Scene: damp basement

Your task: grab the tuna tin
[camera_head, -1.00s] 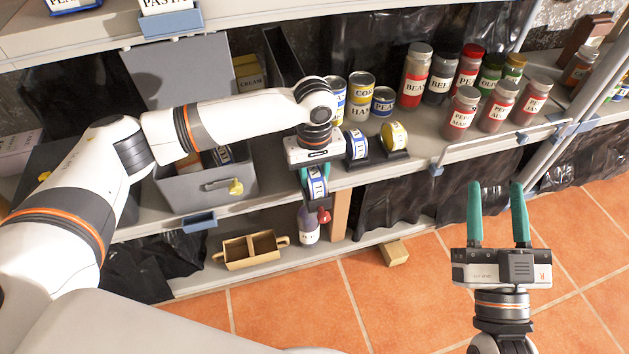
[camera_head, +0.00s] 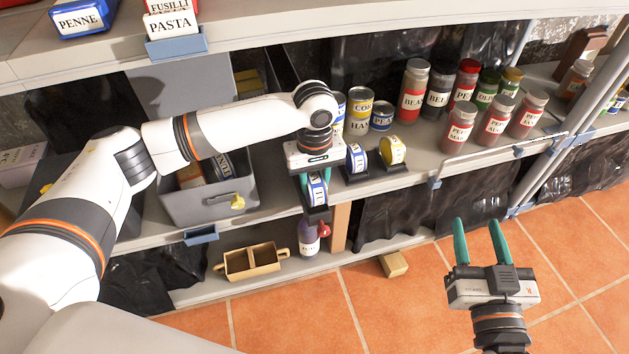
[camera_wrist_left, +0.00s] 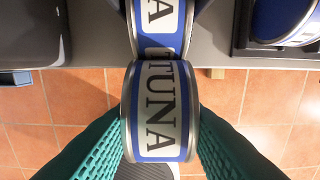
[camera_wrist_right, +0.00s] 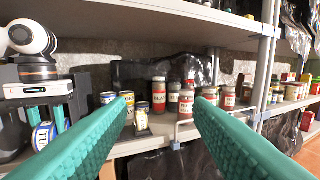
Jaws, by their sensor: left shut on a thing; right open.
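The tuna tin (camera_head: 317,190), blue and white with a silver rim, is at the shelf's front edge in the head view. My left gripper (camera_wrist_left: 160,120) is shut on it, one teal finger on each side, and "TUNA" reads clearly in the left wrist view. A second tuna tin (camera_wrist_left: 160,25) stands right behind it. The held tin also shows at the left of the right wrist view (camera_wrist_right: 43,136). Whether it is clear of the dark holder below cannot be told. My right gripper (camera_head: 480,240) is open and empty, above the floor away from the shelf.
A blue-white tin (camera_head: 356,158) and a yellow tin (camera_head: 393,151) stand in dark holders just right. The floor at right is clear.

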